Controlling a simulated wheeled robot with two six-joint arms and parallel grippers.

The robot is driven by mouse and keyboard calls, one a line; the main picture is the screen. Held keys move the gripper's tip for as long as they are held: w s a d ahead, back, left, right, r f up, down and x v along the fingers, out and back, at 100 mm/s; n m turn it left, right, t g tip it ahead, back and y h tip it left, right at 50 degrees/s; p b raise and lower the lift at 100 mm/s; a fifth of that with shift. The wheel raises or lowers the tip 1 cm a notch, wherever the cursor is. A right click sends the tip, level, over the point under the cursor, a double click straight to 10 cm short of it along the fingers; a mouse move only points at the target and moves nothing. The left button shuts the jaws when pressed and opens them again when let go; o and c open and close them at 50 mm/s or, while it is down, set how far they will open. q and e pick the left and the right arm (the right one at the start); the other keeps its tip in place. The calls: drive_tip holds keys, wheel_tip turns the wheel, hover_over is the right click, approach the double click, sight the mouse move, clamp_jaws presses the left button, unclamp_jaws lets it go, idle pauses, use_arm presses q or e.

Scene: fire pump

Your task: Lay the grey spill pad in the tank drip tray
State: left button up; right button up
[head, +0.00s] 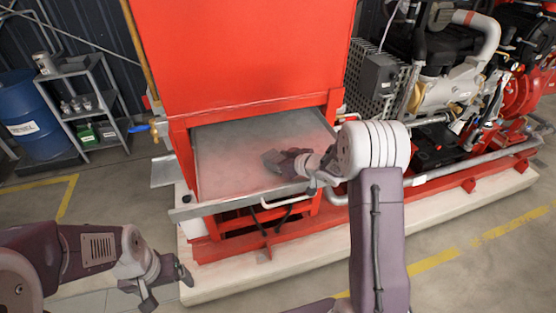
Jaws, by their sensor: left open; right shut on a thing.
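The tank drip tray (232,160) is a wide, flat grey metal tray under the red tank, with a raised front lip. My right gripper (312,172) reaches in from the right over the tray's front right part. It is shut on a small dark grey bundle, apparently the grey spill pad (284,161), which is over the tray floor; whether it touches the floor is unclear. My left gripper (165,284) is open and empty, low at the left in front of the skid and apart from the tray.
The red tank (245,55) overhangs the tray's back. An engine (450,75) and red pump (522,90) stand to the right. A grey shelf (82,100) and blue drum (35,118) stand at the left. The tray's left and middle are bare.

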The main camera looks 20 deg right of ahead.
drive_tip(key=shift+s+a+f+b, duration=0.1)
drive_tip(key=shift+s+f+b, duration=0.3)
drive_tip(key=shift+f, duration=0.3)
drive_tip(key=o, duration=1.3)
drive_tip(key=shift+s, duration=0.1)
drive_tip(key=shift+r, duration=0.15)
drive_tip(key=shift+r+p, duration=0.55)
drive_tip(key=shift+s+d+r, duration=0.45)
drive_tip(key=shift+s+d, duration=0.25)
drive_tip(key=shift+d, duration=0.05)
drive_tip(key=v, duration=0.8)
drive_tip(key=shift+a+r, duration=0.15)
drive_tip(key=shift+r, duration=0.2)
drive_tip(key=shift+s+r, duration=0.1)
drive_tip(key=shift+s, duration=0.25)
drive_tip(key=shift+d, duration=0.25)
